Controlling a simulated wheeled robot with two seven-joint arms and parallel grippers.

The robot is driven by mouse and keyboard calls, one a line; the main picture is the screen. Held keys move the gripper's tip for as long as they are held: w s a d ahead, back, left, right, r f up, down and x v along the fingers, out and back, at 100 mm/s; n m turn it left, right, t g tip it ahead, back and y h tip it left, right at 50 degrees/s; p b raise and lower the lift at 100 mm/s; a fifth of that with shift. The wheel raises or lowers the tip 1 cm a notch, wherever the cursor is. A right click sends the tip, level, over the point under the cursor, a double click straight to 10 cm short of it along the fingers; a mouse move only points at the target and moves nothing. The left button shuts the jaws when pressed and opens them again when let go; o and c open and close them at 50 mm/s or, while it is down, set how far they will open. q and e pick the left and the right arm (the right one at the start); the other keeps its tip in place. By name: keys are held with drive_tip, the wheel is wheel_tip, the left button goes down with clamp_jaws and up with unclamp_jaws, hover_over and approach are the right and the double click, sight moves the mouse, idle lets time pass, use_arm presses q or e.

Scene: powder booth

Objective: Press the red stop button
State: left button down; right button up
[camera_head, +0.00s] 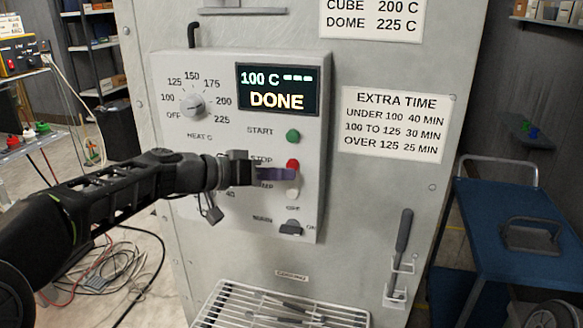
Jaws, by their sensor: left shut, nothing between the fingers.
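The red stop button (292,165) is on the grey control panel (222,75), below the green start button (293,136). My left gripper (290,175) comes in from the left, shut and empty. Its fingertips are in front of the panel and overlap the lower edge of the red button. I cannot tell whether they touch it. The gripper hides part of the panel's labels and lower dial. The display (278,91) reads "100 C ---" and "DONE". My right gripper is not in view.
A white lamp or button (292,189) sits just below the fingertips, with a main switch (290,227) under it. A wire rack (275,312) with tools juts out at the bottom. A dark-handled tool (403,235) hangs right. A blue cart (510,215) stands at far right.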

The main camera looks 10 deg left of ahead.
use_arm(q)
drive_tip(key=shift+w, duration=0.1)
drive_tip(key=shift+w+b, duration=0.3)
drive_tip(key=shift+w, duration=0.05)
drive_tip(key=shift+w, duration=0.45)
idle(0.6)
drive_tip(key=shift+s, duration=0.1)
drive_tip(key=shift+s+b, duration=0.8)
drive_tip(key=shift+b, duration=0.2)
